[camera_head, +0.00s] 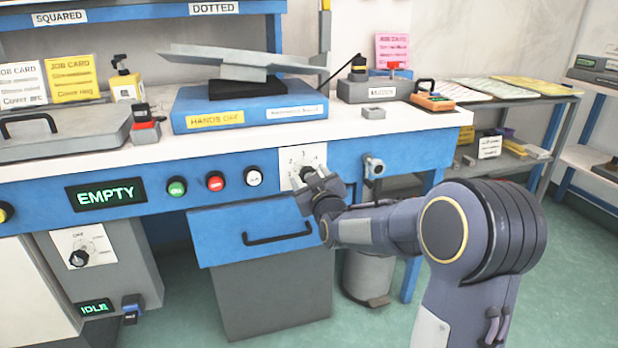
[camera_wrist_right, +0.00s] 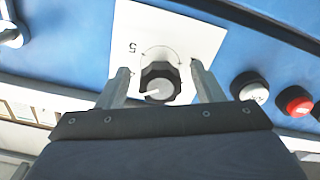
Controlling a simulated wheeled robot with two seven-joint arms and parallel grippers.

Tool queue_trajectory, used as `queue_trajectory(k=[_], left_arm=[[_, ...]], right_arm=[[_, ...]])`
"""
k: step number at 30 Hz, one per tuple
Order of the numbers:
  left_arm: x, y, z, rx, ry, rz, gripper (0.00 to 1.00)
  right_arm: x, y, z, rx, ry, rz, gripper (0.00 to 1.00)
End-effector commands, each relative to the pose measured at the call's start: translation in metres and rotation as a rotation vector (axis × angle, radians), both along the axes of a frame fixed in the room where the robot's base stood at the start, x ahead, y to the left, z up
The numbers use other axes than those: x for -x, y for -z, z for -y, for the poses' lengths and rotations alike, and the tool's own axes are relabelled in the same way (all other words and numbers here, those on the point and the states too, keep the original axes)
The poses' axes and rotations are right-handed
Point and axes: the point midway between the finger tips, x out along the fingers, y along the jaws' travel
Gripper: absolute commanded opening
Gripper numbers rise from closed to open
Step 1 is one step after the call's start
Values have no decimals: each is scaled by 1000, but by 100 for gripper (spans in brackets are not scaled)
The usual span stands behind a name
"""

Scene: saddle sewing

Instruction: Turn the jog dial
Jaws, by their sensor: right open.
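The jog dial (camera_wrist_right: 160,83) is a black ridged knob with a light pointer mark on its face, set on a white scale plate (camera_wrist_right: 190,30) with a curved arrow and a digit. In the head view the plate (camera_head: 288,160) is on the blue front panel, and my right gripper partly hides the dial. My right gripper (camera_wrist_right: 164,84) is open, with one finger on each side of the dial. Small gaps show between the fingers and the knob in the wrist view. In the head view my right gripper (camera_head: 308,180) is at the plate. My left gripper is out of view.
White (camera_head: 254,176), red (camera_head: 215,181) and green (camera_head: 177,187) buttons sit left of the plate. A grey fitting (camera_head: 374,167) sticks out to its right. A blue drawer (camera_head: 222,236) with a black handle is below. Another dial (camera_head: 79,258) is on a grey box at lower left.

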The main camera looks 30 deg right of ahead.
Motion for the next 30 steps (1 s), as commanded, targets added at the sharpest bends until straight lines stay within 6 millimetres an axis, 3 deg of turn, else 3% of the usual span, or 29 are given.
queue_trajectory(k=[12,30], left_arm=[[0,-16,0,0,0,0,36],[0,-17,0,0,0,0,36]], right_arm=[[63,-1,-15,-2,0,-2,61],[71,0,-17,-1,-1,-1,61]])
